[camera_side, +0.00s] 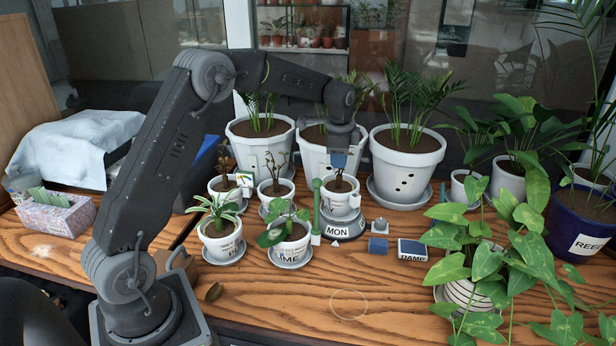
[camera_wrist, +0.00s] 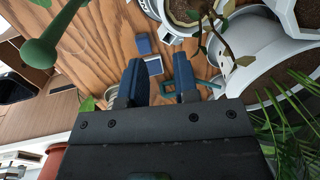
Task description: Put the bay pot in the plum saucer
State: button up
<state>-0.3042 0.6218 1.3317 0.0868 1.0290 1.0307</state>
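A small white pot (camera_side: 338,203) with a bare-stemmed plant stands in the middle; its label is partly hidden, with only a "Y" readable, so I cannot confirm it is the bay pot. It rests on or just above a round grey base (camera_side: 349,229) whose dark front reads "MON". My gripper (camera_side: 339,162) is directly above this pot, by its plant. In the wrist view its two blue fingers (camera_wrist: 160,80) are apart, with nothing visibly held between them. A small pot (camera_wrist: 187,14) with soil and leaves shows at the top there. I cannot read a plum saucer label.
A green post (camera_side: 316,207) stands close left of the central pot; it also shows in the wrist view (camera_wrist: 42,52). Large palm pots (camera_side: 404,166) stand behind. A leafy plant (camera_side: 468,292) spreads at front right. The front table is mostly clear.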

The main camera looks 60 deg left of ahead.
jog(key=s+d+r+n+t, duration=0.2)
jog(key=s+d+r+n, duration=0.2)
jog(key=s+d+r, duration=0.95)
jog(key=s+d+f+n+t, duration=0.1)
jog(key=s+d+f+n, duration=0.1)
jog(key=s, duration=0.7)
jog(key=s+d+f+n+t+h, duration=0.1)
jog(key=s+d+f+n, duration=0.1)
jog(key=s, duration=0.8)
jog(key=shift+d+n, duration=0.15)
jog(key=shift+n, duration=0.25)
